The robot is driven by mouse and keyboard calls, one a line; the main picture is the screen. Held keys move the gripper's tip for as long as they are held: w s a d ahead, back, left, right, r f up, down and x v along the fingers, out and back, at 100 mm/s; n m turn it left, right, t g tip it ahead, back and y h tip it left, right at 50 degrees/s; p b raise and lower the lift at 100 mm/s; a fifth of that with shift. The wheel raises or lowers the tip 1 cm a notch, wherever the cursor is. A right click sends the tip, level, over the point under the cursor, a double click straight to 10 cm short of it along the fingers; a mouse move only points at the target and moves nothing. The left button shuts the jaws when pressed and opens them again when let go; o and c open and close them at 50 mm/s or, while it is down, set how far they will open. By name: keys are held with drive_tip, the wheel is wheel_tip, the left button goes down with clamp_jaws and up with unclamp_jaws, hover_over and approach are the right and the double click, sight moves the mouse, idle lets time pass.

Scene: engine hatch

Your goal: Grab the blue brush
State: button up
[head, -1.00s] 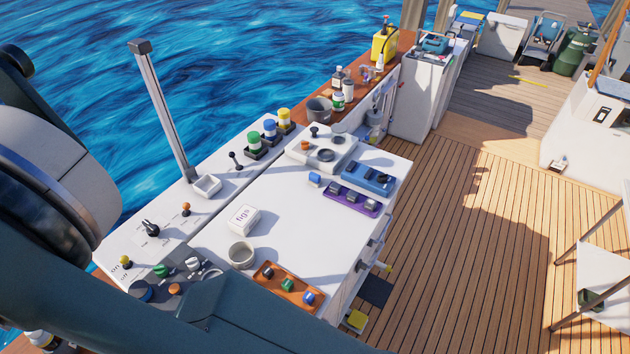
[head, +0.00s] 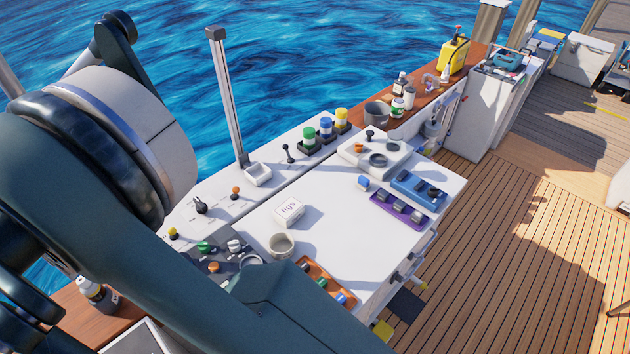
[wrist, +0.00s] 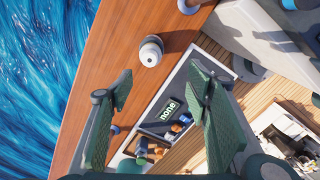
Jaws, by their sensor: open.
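I cannot make out a blue brush for certain in either view. In the wrist view my gripper (wrist: 160,75) shows two dark green fingers, spread apart with nothing held between them. Beyond them is a dark tray (wrist: 185,83) with a green label reading "none". Small blue, orange and brown items (wrist: 177,130) lie at its near end, partly hidden and too small to identify. In the head view a small blue piece (head: 363,183) lies on the white worktop, and its kind is unclear. My gripper is not visible in the head view.
A white-capped bottle (wrist: 150,52) stands on the wooden ledge (wrist: 120,30); a similar bottle (head: 95,293) shows at lower left in the head view. The white worktop (head: 340,230) holds a box marked "figs" (head: 289,210), a cup (head: 281,244), and orange, purple and blue trays.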

drive_tip(key=s+d+f+n+h+b, duration=0.1)
drive_tip(key=s+d+f+n, duration=0.15)
drive_tip(key=d, duration=0.75)
drive_tip(key=s+d+f+n+h+b, duration=0.15)
drive_tip(key=d+n, duration=0.25)
drive_tip(key=d, duration=0.7)
drive_tip(key=w+d+m, duration=0.1)
drive_tip(key=w+d, duration=0.3)
drive_tip(key=w, duration=0.2)
drive_tip(key=w+d+f+m, duration=0.1)
drive_tip(key=w+d, duration=0.3)
drive_tip(key=w, duration=0.2)
drive_tip(key=w+d+m, duration=0.1)
drive_tip(key=w+d, duration=0.3)
drive_tip(key=w, duration=0.2)
drive_tip(key=shift+w+d+f+m+y+p, duration=0.2)
drive_tip(key=shift+w+m+y+p, duration=0.1)
drive_tip(key=shift+w+m+y, duration=0.05)
drive_tip(key=w+d+m+t, duration=0.1)
drive_tip(key=w+d+m, duration=0.2)
drive_tip(key=w+d, duration=1.15)
drive_tip(key=m+t+h, duration=0.1)
drive_tip(key=m+t, duration=0.1)
drive_tip(key=m, duration=0.4)
hover_over(364, 179)
drive_tip(key=s+a, duration=0.2)
drive_tip(key=f, duration=0.1)
drive_tip(key=shift+b, duration=0.3)
drive_tip(key=shift+w+f, duration=0.1)
drive_tip(key=shift+x, duration=1.2)
